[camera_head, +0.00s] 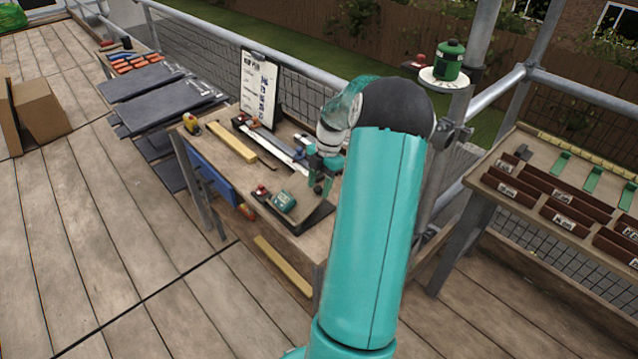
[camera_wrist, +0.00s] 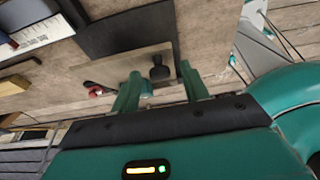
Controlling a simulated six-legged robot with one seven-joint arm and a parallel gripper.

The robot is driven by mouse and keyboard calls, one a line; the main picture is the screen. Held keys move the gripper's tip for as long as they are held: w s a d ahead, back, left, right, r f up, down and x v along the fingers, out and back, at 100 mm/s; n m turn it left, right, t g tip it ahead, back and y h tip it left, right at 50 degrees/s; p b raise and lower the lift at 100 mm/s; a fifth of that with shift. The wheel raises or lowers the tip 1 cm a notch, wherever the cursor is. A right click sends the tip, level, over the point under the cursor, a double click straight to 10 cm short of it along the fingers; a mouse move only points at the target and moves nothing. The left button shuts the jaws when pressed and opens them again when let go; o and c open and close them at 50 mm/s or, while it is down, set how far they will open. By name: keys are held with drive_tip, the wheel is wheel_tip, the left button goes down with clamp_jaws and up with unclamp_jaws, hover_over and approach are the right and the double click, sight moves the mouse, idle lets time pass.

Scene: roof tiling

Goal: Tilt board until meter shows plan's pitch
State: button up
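The plan sheet (camera_head: 258,90) stands on a clipboard at the back of the workbench; its writing is too small to read. A dark-edged board (camera_head: 308,222) lies at the bench's front right, and its tilt is hard to judge. A small teal meter (camera_head: 284,202) sits on it; its reading is not legible. My gripper (camera_head: 321,176) is over the board's right part, partly hidden by my arm. In the wrist view my gripper (camera_wrist: 161,82) has its fingers apart, with a black knob (camera_wrist: 159,70) showing between them. I cannot tell whether they touch it.
A red-topped item (camera_head: 261,192) is beside the meter. A yellow bar (camera_head: 233,144) and a tape measure (camera_head: 191,124) lie on the bench (camera_head: 215,160). Slates (camera_head: 150,82) are stacked at the left. A second table (camera_head: 555,175) with brown bins stands at the right, beyond scaffold poles.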

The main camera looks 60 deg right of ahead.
drive_tip(key=v, duration=1.3)
drive_tip(key=shift+r, duration=0.4)
drive_tip(key=w+a+r+m+h, duration=0.1)
drive_tip(key=w+a+r+m, duration=0.15)
drive_tip(key=a, duration=0.65)
drive_tip(key=w+a+r+m+h, duration=0.15)
drive_tip(key=a+r, duration=0.25)
drive_tip(key=a, duration=0.4)
drive_tip(key=w+a+r+m+h, duration=0.1)
drive_tip(key=w+a+r+m, duration=0.15)
drive_tip(key=a, duration=0.65)
drive_tip(key=s+a+m+t, duration=0.2)
drive_tip(key=s+a+m, duration=0.2)
drive_tip(key=a, duration=0.7)
drive_tip(key=s+a+m+t, duration=0.3)
drive_tip(key=s+a+m, duration=0.2)
drive_tip(key=s+a, duration=0.3)
drive_tip(key=a, duration=0.3)
drive_tip(key=shift+s+f, duration=0.3)
drive_tip(key=shift+f, duration=0.1)
